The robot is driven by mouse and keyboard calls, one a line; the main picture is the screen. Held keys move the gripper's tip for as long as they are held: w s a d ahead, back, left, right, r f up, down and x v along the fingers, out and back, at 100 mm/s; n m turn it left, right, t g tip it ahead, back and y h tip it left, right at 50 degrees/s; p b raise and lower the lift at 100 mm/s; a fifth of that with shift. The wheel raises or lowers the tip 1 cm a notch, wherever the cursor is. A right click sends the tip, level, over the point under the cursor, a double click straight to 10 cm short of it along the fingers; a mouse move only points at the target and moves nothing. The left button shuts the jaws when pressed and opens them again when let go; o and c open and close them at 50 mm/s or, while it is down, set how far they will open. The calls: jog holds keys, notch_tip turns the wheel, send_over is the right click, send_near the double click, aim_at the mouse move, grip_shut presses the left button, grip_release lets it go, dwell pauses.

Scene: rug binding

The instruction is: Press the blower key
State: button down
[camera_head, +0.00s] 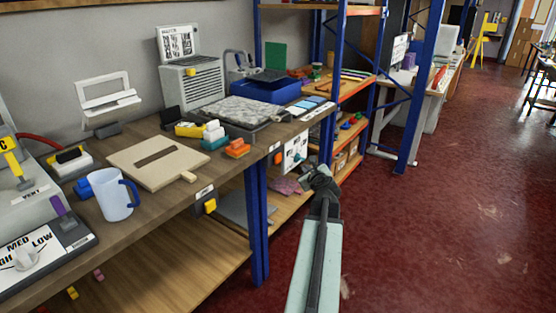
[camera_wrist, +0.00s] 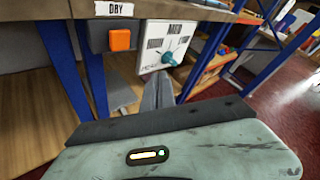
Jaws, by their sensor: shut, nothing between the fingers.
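No label reading "blower" is legible. An orange square key (camera_wrist: 120,39) sits in a dark housing under the table edge, below a label reading DRY (camera_wrist: 114,8); it is small in the head view (camera_head: 277,158). A yellow key (camera_head: 210,205) is further left on the same front, under a label too small to read. My gripper (camera_head: 320,176) is shut and empty, out in front of the table's right part. In the wrist view its fingers (camera_wrist: 158,88) point toward the shelf front, below and right of the orange key, apart from it.
A white dial panel (camera_wrist: 165,47) with a teal knob (camera_wrist: 170,58) is right of the orange key. Blue posts (camera_head: 257,222) stand below the table. A mug (camera_head: 111,197), wooden board (camera_head: 158,160) and grey louvred unit (camera_head: 193,84) are on top. Red floor (camera_head: 440,230) is clear at right.

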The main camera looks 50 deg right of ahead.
send_near(281, 159)
jog(key=shift+w+d+f, duration=0.3)
jog(key=shift+w+d, duration=0.15)
jog(key=shift+d, duration=0.3)
jog(key=shift+w+d+f, duration=0.35)
jog(key=shift+w+d, duration=0.05)
jog(key=shift+d, duration=0.35)
jog(key=shift+w+d+f, duration=0.3)
jog(key=shift+w+d, duration=0.15)
jog(key=shift+d, duration=0.3)
jog(key=shift+w, duration=0.1)
jog(key=shift+w, duration=0.3)
jog(key=shift+w, duration=0.55)
dwell(0.8)
jog(key=shift+s, duration=0.95)
